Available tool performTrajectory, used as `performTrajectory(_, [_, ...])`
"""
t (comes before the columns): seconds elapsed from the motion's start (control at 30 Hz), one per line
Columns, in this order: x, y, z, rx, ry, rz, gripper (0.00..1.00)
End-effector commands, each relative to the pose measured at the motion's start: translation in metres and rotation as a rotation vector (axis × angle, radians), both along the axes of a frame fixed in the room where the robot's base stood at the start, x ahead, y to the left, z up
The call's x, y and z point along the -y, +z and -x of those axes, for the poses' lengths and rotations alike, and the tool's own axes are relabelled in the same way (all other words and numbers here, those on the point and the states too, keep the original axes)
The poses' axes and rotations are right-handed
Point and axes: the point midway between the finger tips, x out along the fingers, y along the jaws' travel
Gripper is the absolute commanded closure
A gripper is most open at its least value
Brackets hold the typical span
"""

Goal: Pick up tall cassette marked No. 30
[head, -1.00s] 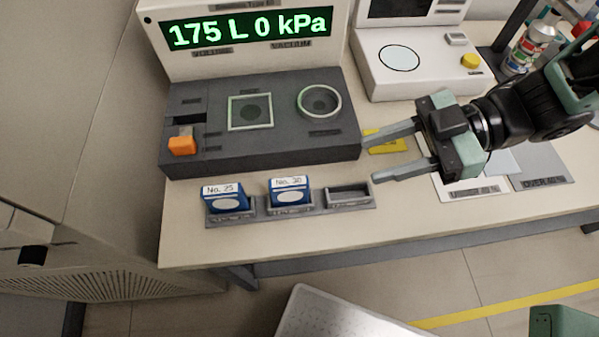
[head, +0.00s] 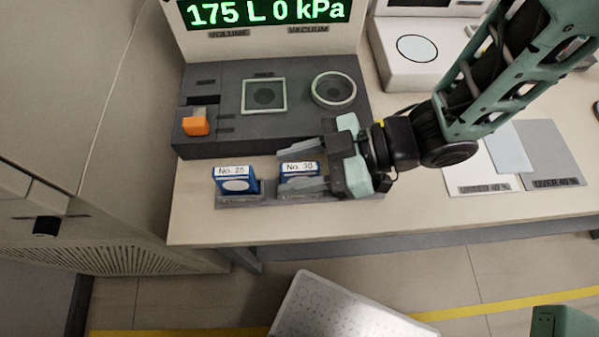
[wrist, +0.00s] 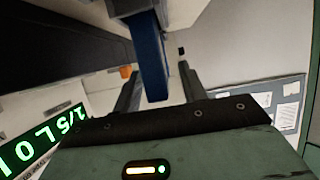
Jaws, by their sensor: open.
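The blue cassette marked No. 30 (head: 298,168) stands upright in the middle slot of the grey rack (head: 237,203), its white label showing. My gripper (head: 285,180) is open at this cassette, coming from the right, and its fingers partly cover it in the head view. In the wrist view, the blue cassette (wrist: 150,62) lies between my two spread fingers (wrist: 160,85), with a gap visible at the right finger. Contact at the left finger is hard to tell.
A similar blue cassette marked No. 25 (head: 236,183) stands in the slot to the left. A dark grey console (head: 225,140) with an orange switch (head: 196,124) is just behind the rack. The table front is clear.

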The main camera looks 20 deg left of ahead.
Motion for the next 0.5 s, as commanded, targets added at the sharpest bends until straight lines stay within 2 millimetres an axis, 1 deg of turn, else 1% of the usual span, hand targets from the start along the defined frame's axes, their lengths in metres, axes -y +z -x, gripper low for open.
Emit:
performTrajectory(0.03, [-0.0047, -0.0023, 0.0031, -0.001, 0.002, 0.0, 0.58])
performTrajectory(0.13, [-0.0096, -0.0049, 0.0059, 0.0, 0.001, 0.001, 0.58])
performTrajectory(0.37, [-0.0105, -0.0052, 0.0057, 0.0, -0.001, 0.0, 0.58])
performTrajectory(0.4, [-0.0104, -0.0051, 0.0056, 0.0, -0.001, 0.0, 0.69])
performTrajectory(0.47, [-0.0104, -0.0051, 0.0057, 0.0, -0.001, 0.0, 0.86])
performTrajectory(0.5, [-0.0104, -0.0051, 0.0057, 0.0, -0.001, 0.0, 0.97])
